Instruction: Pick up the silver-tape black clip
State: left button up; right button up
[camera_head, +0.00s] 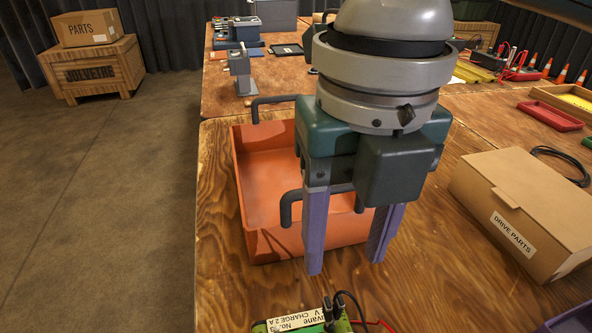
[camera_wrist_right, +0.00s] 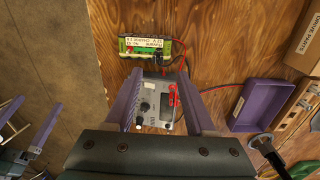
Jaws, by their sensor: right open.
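A green battery pack (camera_head: 283,323) with a white label is at the bottom edge of the head view. Two black clips (camera_head: 328,311) stand on its right part, with black and red leads beside them. I cannot make out silver tape on either clip. The pack shows whole in the right wrist view (camera_wrist_right: 150,48), where the clips are too small to tell apart. My right gripper (camera_head: 345,264) is open and empty, pointing down on the far side of the pack. In the right wrist view, a purple-fingered gripper at the left, my left gripper (camera_wrist_right: 33,108), has its fingers apart.
An orange bin (camera_head: 250,225) with dark handles is behind my right gripper. A DRIVE PARTS box (camera_head: 527,207) stands at the right. A grey meter (camera_wrist_right: 158,103) with a red clip and a purple tray (camera_wrist_right: 262,103) show in the wrist view. The wood between gripper and box is clear.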

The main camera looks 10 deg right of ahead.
aim_at(335, 300)
jog(key=shift+w+d+f, duration=0.15)
jog(key=shift+d+f, duration=0.05)
jog(key=shift+f, duration=0.15)
jog(key=f, duration=0.3)
jog(key=f+b, duration=0.1)
jog(key=f, duration=0.2)
jog(key=f+b, duration=0.1)
jog(key=f, duration=0.2)
jog(key=shift+s+a+f, duration=0.2)
jog(key=shift+s+a, duration=0.15)
jog(key=shift+a, duration=0.05)
jog(key=shift+c, duration=1.2)
pick_arm(q)
jog(key=shift+s+a+f, duration=0.1)
jog(key=shift+a+f, duration=0.05)
jog(key=shift+f, duration=0.4)
jog(key=shift+s+a+f, duration=0.1)
jog(key=shift+a+f, duration=0.05)
jog(key=shift+f, duration=0.4)
pick_arm(e)
grip_shut()
